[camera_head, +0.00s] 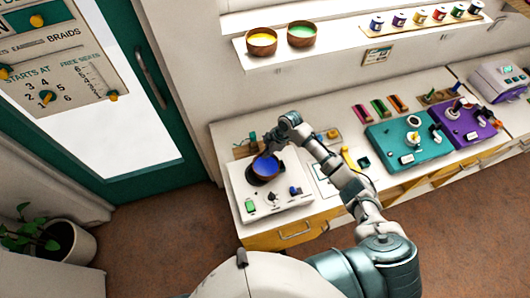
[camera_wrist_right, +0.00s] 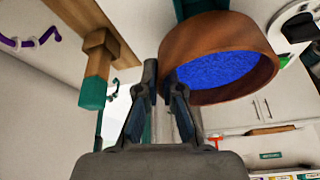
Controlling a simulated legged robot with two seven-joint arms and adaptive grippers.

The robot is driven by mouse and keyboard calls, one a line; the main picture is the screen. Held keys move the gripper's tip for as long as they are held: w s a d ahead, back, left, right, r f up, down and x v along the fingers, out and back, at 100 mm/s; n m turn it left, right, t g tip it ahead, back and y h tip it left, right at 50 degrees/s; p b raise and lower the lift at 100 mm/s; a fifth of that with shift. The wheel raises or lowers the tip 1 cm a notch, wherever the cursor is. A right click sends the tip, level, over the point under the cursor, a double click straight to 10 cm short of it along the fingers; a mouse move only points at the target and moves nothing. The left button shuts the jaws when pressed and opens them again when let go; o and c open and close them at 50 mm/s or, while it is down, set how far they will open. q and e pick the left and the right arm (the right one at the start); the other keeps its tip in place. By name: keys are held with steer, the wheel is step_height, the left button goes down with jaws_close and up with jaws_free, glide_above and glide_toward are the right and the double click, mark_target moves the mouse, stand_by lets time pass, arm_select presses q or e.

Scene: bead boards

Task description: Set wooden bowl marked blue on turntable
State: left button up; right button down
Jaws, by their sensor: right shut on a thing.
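The wooden bowl marked blue (camera_head: 264,168) has a brown wall and a bright blue inside. In the head view it is over the back left of a white unit with knobs (camera_head: 250,192), which I take to be the turntable. I cannot tell whether the bowl touches it. My right gripper (camera_head: 271,148) is at the bowl's back rim. In the right wrist view the bowl (camera_wrist_right: 222,88) is tilted in the picture, and the right gripper (camera_wrist_right: 160,82) is shut on its near rim. My left gripper is not in view.
Bowls with yellow (camera_head: 261,40) and green (camera_head: 302,33) insides stand on the shelf, beside a row of spools (camera_head: 419,17). A teal board (camera_head: 408,142) and a purple board (camera_head: 465,124) lie to the right on the counter. A potted plant (camera_head: 69,245) stands at lower left.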

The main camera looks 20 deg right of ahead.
mark_target(259, 155)
steer(key=shift+a, duration=0.55)
steer(key=shift+a+r, duration=0.15)
steer(key=shift+a, duration=0.75)
steer(key=shift+d+f, duration=0.5)
steer(key=shift+d, duration=0.45)
steer(key=shift+a, duration=0.5)
steer(key=shift+a+r+p, duration=0.1)
steer(key=shift+a+p, duration=0.2)
steer(key=shift+a, duration=0.5)
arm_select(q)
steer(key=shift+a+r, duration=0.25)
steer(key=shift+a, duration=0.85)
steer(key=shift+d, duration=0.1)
arm_select(e)
steer(key=shift+d, duration=0.15)
